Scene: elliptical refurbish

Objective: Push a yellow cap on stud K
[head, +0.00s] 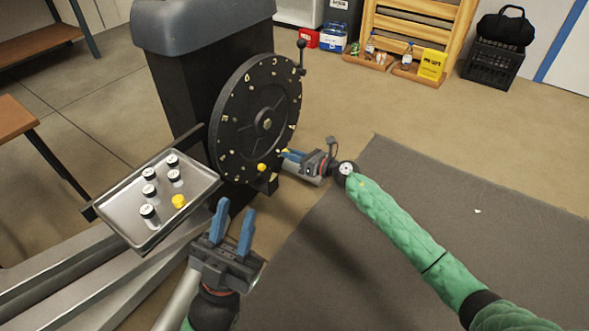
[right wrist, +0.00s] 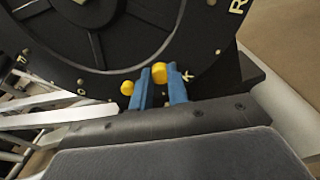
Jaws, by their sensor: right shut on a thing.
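A large black disc (head: 240,130) with pale letters and studs around its rim stands upright on the machine. My right gripper (head: 288,153) is at the disc's lower right rim. In the right wrist view its blue fingertips (right wrist: 159,77) are shut on a yellow cap (right wrist: 159,72). The letter K (right wrist: 188,76) shows just right of the fingers. Stud K is hidden, and I cannot tell whether the cap touches it. Another yellow cap (head: 262,168) sits on the lower rim, left of the fingers in the right wrist view (right wrist: 127,87). My left gripper (head: 233,212) is open and empty.
A handle (head: 301,45) sticks up at the disc's upper right.

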